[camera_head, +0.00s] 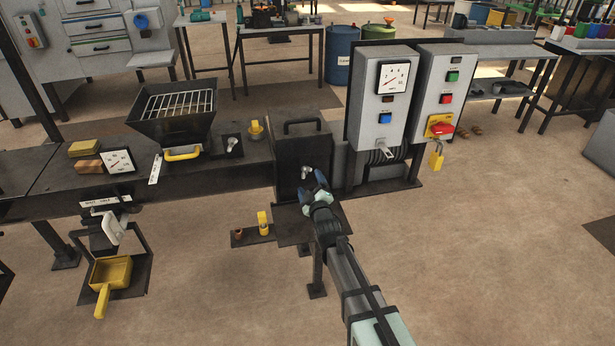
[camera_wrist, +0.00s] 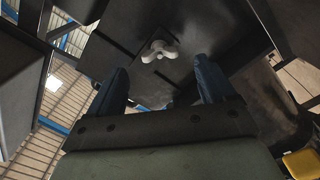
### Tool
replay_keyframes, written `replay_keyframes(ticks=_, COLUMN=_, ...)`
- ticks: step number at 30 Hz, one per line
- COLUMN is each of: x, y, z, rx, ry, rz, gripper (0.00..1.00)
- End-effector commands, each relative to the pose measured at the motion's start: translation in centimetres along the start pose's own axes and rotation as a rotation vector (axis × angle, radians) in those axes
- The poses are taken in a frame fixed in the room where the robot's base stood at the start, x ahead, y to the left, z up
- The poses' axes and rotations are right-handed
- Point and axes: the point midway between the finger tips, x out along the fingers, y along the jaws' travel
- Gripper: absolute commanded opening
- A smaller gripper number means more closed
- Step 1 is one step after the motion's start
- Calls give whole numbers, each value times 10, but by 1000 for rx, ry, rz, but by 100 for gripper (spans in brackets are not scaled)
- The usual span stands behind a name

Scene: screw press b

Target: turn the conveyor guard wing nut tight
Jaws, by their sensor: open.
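A pale metal wing nut (camera_head: 305,173) sits on the front face of the dark guard box (camera_head: 301,148), which has a handle on top. My gripper (camera_head: 312,188) is just in front of that face, close below the wing nut. In the wrist view the wing nut (camera_wrist: 159,50) shows with its wings spread, ahead of the two blue fingers. My gripper (camera_wrist: 160,85) is open, with nothing between its fingers. The wing nut appears apart from both fingertips. A second pale wing-shaped piece (camera_head: 232,146) is on the bench left of the box.
Two grey control panels (camera_head: 385,100) with gauge and buttons stand right of the box. A black hopper (camera_head: 176,115) with a grate is at the left. A yellow scoop (camera_head: 107,275) is lower left. A small plate with a yellow piece (camera_head: 263,224) lies below the box.

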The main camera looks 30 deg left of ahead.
Motion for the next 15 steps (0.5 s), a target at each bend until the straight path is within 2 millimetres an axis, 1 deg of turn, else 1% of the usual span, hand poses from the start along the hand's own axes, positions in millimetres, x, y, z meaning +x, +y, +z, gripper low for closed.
replay_keyframes(ticks=1, x=14, y=-1, z=0, rx=0, ry=0, rz=0, gripper=83)
replay_keyframes(ticks=6, x=38, y=0, z=0, rx=0, ry=-1, rz=0, gripper=83)
replay_keyframes(ticks=10, x=48, y=0, z=0, rx=0, ry=-1, rz=-1, gripper=83)
replay_keyframes(ticks=15, x=50, y=0, z=0, rx=0, ry=-1, rz=-1, gripper=83)
